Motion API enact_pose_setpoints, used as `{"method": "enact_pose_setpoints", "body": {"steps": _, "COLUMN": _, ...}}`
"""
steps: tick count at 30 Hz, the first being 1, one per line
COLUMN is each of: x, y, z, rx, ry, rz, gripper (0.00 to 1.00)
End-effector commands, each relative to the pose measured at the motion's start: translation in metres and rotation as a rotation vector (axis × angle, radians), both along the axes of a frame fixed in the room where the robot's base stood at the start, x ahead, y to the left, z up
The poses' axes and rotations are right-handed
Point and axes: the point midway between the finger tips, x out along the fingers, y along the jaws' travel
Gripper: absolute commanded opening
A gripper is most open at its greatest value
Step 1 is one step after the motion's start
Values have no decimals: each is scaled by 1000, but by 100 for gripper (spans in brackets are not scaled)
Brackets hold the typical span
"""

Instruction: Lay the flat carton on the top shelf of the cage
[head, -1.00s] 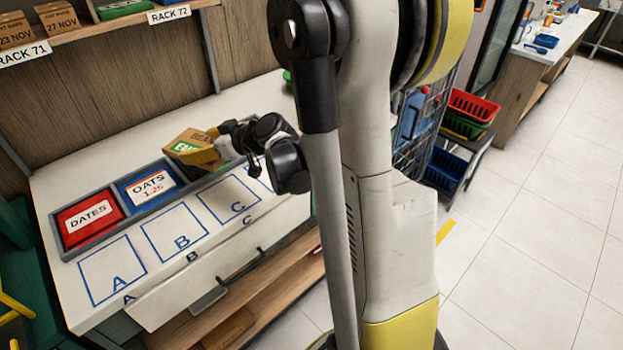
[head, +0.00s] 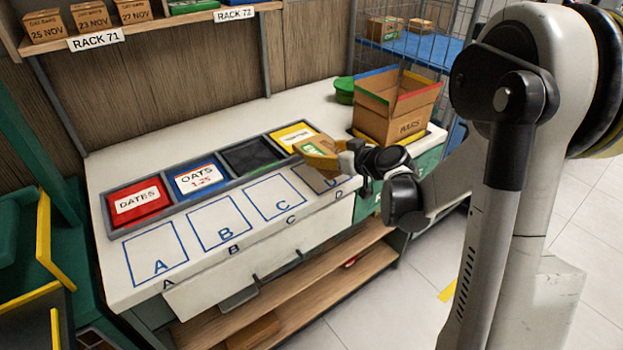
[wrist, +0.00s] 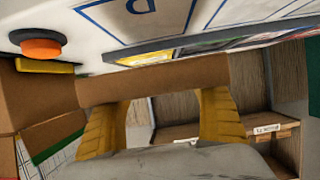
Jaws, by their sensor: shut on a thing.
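My gripper (head: 325,161), with yellow fingers, is shut on a brown flat carton (head: 319,142) with a green and white label. It holds the carton above the bench near square D, in front of the yellow-labelled bin. In the wrist view the carton (wrist: 150,76) spans between the two yellow fingers as a brown strip; most of it is hidden. The wire cage (head: 374,66) stands behind the bench's right end. Its blue shelf (head: 440,50) carries small brown boxes at the back, with bare blue in front. Whether this is its top shelf I cannot tell.
An open brown box (head: 392,117) stands on the bench's right end, between my gripper and the cage. A green bowl (head: 345,88) sits behind it. Coloured bins (head: 139,202) line the bench. Rack 71 (head: 96,40) hangs at upper left.

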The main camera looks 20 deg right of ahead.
Motion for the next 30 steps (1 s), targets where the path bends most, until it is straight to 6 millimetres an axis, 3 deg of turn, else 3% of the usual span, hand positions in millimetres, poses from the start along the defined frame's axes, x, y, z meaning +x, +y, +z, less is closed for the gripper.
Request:
{"method": "enact_pose_setpoints", "body": {"steps": 3, "x": 9, "y": 26, "z": -20, "rx": 0, "ry": 0, "rz": 4, "gripper": 44}}
{"method": "enact_pose_setpoints", "body": {"steps": 8, "x": 14, "y": 43, "z": -29, "rx": 0, "ry": 0, "rz": 1, "gripper": 44}}
{"method": "enact_pose_setpoints", "body": {"steps": 11, "x": 15, "y": 45, "z": -32, "rx": 0, "ry": 0, "rz": -1, "gripper": 44}}
{"method": "enact_pose_setpoints", "body": {"steps": 19, "x": 15, "y": 44, "z": -70, "rx": 0, "ry": 0, "rz": -1, "gripper": 44}}
{"method": "enact_pose_setpoints", "body": {"steps": 30, "x": 16, "y": 44, "z": -72, "rx": 0, "ry": 0, "rz": -1, "gripper": 44}}
